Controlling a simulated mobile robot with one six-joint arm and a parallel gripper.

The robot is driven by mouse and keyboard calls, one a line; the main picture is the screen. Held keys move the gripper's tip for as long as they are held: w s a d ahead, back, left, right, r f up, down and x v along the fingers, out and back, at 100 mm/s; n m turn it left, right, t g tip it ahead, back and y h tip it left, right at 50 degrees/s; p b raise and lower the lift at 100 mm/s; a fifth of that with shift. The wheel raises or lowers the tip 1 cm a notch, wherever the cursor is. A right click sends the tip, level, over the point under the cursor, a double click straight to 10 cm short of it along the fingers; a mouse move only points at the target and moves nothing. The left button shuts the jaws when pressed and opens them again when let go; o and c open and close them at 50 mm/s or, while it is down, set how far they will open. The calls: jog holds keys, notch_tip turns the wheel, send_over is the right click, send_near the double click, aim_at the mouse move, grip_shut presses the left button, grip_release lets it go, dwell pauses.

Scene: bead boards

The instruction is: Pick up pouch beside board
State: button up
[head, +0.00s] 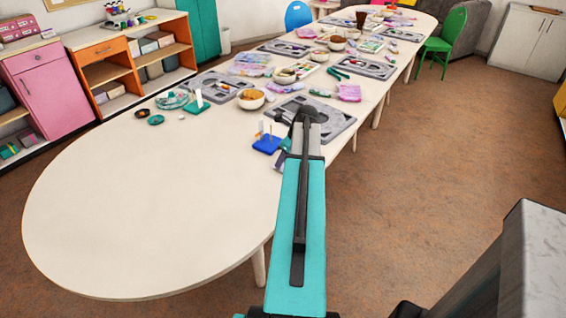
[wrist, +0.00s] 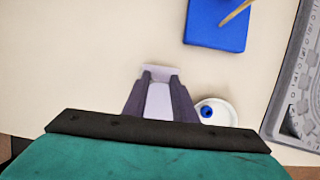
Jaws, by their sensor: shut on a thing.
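My gripper (wrist: 160,82) is shut on a pale lilac-white pouch (wrist: 160,98), which shows between its two dark fingers in the wrist view. The pouch's upper edge sticks out just past the fingertips. I cannot tell whether the pouch touches the table. The grey bead board (wrist: 301,75) lies to the right of the gripper, apart from it. In the head view the board (head: 341,126) lies partly behind my arm. The pouch cannot be made out in the head view, where my arm covers much of that spot.
A small white dish (wrist: 227,113) with a blue piece stands close right of the fingers. A blue block (wrist: 207,31) with a wooden stick is farther ahead. The near end of the long table (head: 130,230) is clear; its far part is crowded with boards and bowls.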

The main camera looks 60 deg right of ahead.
notch_tip(320, 180, up, 2)
jog(key=shift+r, duration=0.1)
jog(key=shift+s+a+r+b, duration=0.1)
jog(key=shift+s+r+b, duration=0.05)
jog(key=shift+r+b, duration=0.15)
jog(key=s+a, duration=0.3)
jog(key=s, duration=0.1)
jog(key=s+a+r+b, duration=0.1)
jog(key=s+a, duration=0.1)
jog(key=s, duration=0.2)
jog(key=s+a, duration=0.3)
jog(key=s, duration=0.2)
jog(key=shift+a+r+b, duration=0.2)
jog(key=shift+a+b, duration=0.15)
jog(key=shift+b, duration=0.05)
